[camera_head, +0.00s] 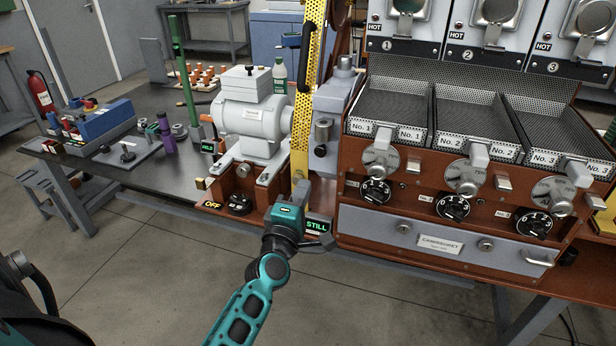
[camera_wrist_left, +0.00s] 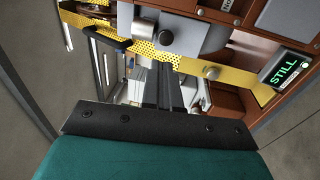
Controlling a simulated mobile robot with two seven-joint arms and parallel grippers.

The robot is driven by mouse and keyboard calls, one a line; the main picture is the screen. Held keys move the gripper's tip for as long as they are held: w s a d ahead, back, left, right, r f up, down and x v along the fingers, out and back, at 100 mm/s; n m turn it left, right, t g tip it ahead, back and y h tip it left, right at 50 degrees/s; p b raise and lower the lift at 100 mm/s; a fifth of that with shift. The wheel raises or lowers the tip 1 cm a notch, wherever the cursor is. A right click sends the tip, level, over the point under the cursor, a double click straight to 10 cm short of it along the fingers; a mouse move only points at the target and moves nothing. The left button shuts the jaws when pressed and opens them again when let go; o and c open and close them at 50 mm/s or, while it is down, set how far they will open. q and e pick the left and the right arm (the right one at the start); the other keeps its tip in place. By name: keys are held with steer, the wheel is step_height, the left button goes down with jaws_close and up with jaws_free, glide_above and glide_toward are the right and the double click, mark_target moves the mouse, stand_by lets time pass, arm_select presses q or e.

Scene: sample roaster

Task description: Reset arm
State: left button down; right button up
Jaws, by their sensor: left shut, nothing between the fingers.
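My left arm is teal and comes in from the bottom of the head view. Its left gripper (camera_head: 303,193) points up and away in front of the yellow perforated guard (camera_head: 302,110), just left of the green STILL display (camera_head: 317,226). The gripper is shut and empty. In the left wrist view its dark fingers (camera_wrist_left: 160,78) lie together, with the yellow guard (camera_wrist_left: 120,38) beyond them and the STILL display (camera_wrist_left: 285,70) at the right. I cannot tell whether the fingertips touch the guard. My right gripper is not in view.
The brown roaster has three numbered trays (camera_head: 390,105), dials and a grey drawer (camera_head: 430,243) on the right. A grey motor (camera_head: 250,112) stands left of the guard. The dark bench (camera_head: 120,185) holds tools and a blue box (camera_head: 105,122). Open floor lies in front.

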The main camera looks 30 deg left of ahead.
arm_select(q)
steer(key=shift+v, duration=1.15)
steer(key=s+d+f+m+g+h, duration=0.3)
steer(key=s+d+f+m, duration=0.3)
steer(key=m, duration=0.5)
steer(key=s+d+f+m+g+h, duration=0.4)
steer(key=s+d+f+m, duration=0.3)
steer(key=s+f+m, duration=0.4)
steer(key=shift+s+f+m+g, duration=0.25)
steer(key=shift+s+m+g, duration=0.15)
steer(key=shift+m, duration=0.4)
